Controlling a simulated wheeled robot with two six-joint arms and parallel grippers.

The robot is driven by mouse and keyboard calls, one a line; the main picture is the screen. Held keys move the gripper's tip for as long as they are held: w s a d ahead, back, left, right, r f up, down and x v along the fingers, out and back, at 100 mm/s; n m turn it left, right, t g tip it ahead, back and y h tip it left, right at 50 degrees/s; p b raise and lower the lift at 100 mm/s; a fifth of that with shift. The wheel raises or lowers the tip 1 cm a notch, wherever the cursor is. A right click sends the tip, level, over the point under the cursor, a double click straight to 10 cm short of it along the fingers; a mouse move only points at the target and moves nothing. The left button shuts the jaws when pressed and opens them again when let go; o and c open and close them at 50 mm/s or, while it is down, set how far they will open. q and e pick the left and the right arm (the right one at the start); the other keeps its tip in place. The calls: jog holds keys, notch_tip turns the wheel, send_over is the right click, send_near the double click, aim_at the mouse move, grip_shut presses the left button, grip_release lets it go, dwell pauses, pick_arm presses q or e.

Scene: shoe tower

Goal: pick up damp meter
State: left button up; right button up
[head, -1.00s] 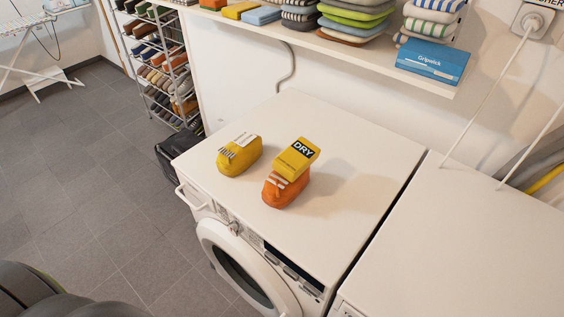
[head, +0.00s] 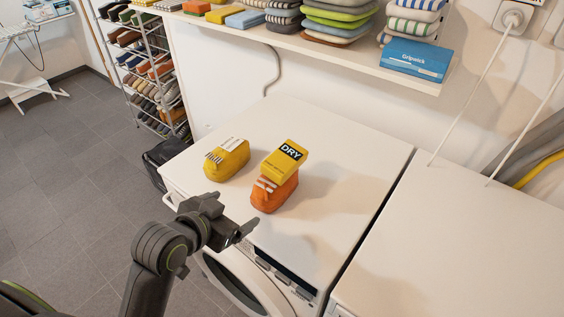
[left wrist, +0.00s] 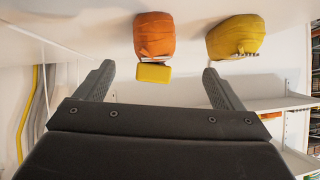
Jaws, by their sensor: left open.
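The damp meter (head: 283,160), a yellow block with a black "DRY" face, rests tilted on an orange shoe (head: 272,197) on the white washing machine (head: 345,145). In the left wrist view, which appears upside down, the meter (left wrist: 154,73) shows as a yellow block beside the orange shoe (left wrist: 155,35). My left gripper (head: 233,212) is open and empty, near the machine's front edge and short of the orange shoe. In the left wrist view its two fingers (left wrist: 154,75) stand apart, with the meter between them in the picture but farther off. My right gripper is out of view.
A yellow shoe (head: 228,163) with a white-labelled top stands left of the orange one. A shelf (head: 300,42) with folded cloths and a blue box (head: 416,61) runs above the back. A second white machine (head: 470,240) adjoins on the right. The washer top's right side is clear.

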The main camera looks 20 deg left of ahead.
pick_arm(q)
notch_tip(320, 180, up, 5)
jog(key=w+d+m+t+h, duration=0.1)
jog(key=w+d+t, duration=0.1)
jog(key=b, duration=0.6)
send_near(282, 163)
jog(key=x, duration=0.2)
jog(key=f+x, duration=0.1)
jog(key=x, duration=0.2)
jog(key=shift+s+a, duration=0.2)
jog(key=shift+p+x, duration=0.3)
jog(key=shift+x, duration=2.95)
jog(key=shift+a+r, duration=0.1)
jog(key=shift+r, duration=0.1)
